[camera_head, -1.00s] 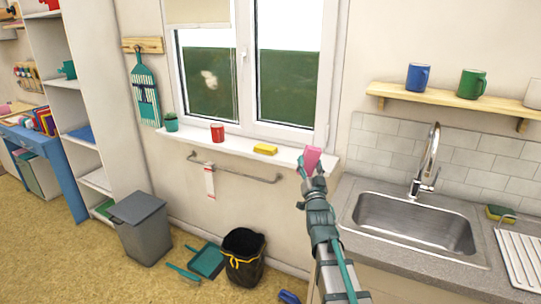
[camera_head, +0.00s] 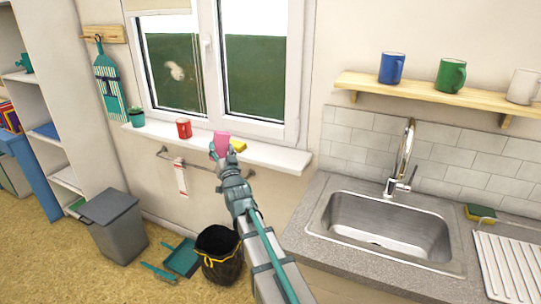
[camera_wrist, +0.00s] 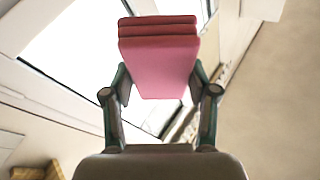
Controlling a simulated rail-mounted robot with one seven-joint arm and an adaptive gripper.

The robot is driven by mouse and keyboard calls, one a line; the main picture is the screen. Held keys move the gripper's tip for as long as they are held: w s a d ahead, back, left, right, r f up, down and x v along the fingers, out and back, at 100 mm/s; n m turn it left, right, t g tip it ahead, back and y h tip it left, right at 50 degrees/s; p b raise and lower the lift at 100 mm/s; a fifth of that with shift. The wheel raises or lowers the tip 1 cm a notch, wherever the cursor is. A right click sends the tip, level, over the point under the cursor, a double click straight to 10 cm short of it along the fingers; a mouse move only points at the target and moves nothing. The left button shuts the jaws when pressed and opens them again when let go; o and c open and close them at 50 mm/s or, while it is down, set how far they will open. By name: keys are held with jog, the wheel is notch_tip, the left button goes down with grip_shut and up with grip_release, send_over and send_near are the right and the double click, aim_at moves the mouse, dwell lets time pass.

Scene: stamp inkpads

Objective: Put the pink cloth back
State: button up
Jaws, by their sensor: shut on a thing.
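The pink cloth (camera_head: 221,139) is a folded, layered block. My arm hides part of the rail.
A black bin (camera_head: 219,262) and a grey bin (camera_head: 115,230) stand below. The sink (camera_head: 385,225) is at the right.

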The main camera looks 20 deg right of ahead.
jog(key=w+d+n+g+p, duration=0.1)
jog(key=w+d+g+p, duration=0.3)
jog(key=d+g, duration=0.65)
jog(key=s+d+r+n+g+p, duration=0.3)
jog(key=s+d+g+p, duration=0.25)
jog(key=s+d, duration=0.3)
jog(key=p, duration=0.3)
send_near(275, 156)
jog(key=shift+w+d+f+y+p, duration=0.15)
jog(key=shift+w+f+p, duration=0.2)
jog(key=shift+w, duration=0.2)
jog(key=shift+w+a+f+y+p, duration=0.15)
jog(key=shift+w+f+p, duration=0.2)
jog(key=shift+w, duration=0.2)
jog(key=shift+w+d+f, duration=0.15)
jog(key=shift+d+f, duration=0.05)
jog(key=shift+f, duration=0.15)
jog(key=f, duration=0.1)
jog(key=f+p, duration=0.1)
jog(key=f, duration=0.1)
jog(key=shift+w+d, duration=0.1)
jog(key=shift+w, duration=0.15)
jog(key=shift+f, duration=0.4)
jog(key=shift+f, duration=0.1)
